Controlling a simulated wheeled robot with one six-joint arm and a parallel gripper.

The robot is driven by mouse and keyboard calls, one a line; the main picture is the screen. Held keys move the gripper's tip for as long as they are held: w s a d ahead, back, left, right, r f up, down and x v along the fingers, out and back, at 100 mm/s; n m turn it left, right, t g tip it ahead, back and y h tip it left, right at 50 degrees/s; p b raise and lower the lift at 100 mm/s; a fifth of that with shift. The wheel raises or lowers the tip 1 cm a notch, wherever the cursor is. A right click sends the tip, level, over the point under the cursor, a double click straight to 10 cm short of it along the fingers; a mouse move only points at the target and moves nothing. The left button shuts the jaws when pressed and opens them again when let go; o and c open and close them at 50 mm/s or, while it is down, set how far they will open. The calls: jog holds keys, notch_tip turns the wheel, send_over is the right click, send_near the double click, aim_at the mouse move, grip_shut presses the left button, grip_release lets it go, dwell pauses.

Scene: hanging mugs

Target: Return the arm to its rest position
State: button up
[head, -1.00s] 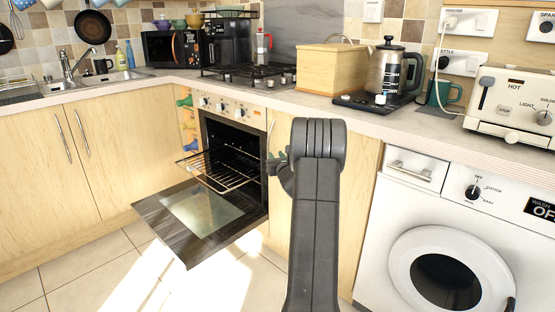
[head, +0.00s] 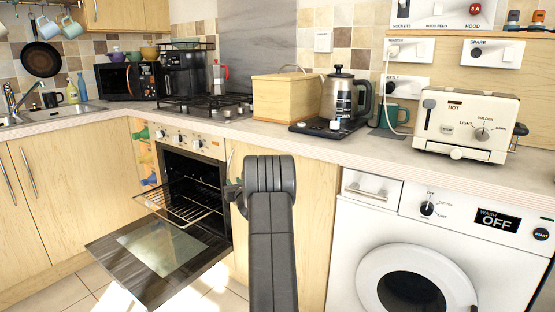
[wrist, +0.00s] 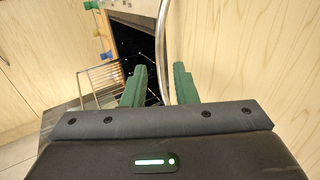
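My arm (head: 272,240) rises in the lower middle of the head view. In that view my gripper (head: 234,190) is mostly hidden behind the arm, with a bit of green finger showing in front of the oven's right side. In the wrist view my gripper (wrist: 160,85) has its two green fingers apart, with nothing held between them. A silver vertical handle (wrist: 162,55) shows in the gap between the fingers, further off.
The oven door (head: 160,255) is down and its wire rack (head: 190,203) sticks out. The counter (head: 290,145) carries a kettle (head: 345,98), a wooden bread bin (head: 285,98), a toaster (head: 465,125) and a teal mug (head: 394,116). Mugs (head: 70,28) hang at upper left.

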aim_at(228, 175)
jog(key=p+x, duration=0.1)
jog(key=x, duration=0.8)
jog(key=shift+w+a, duration=0.1)
jog(key=shift+a+f, duration=0.1)
jog(key=shift+s, duration=0.3)
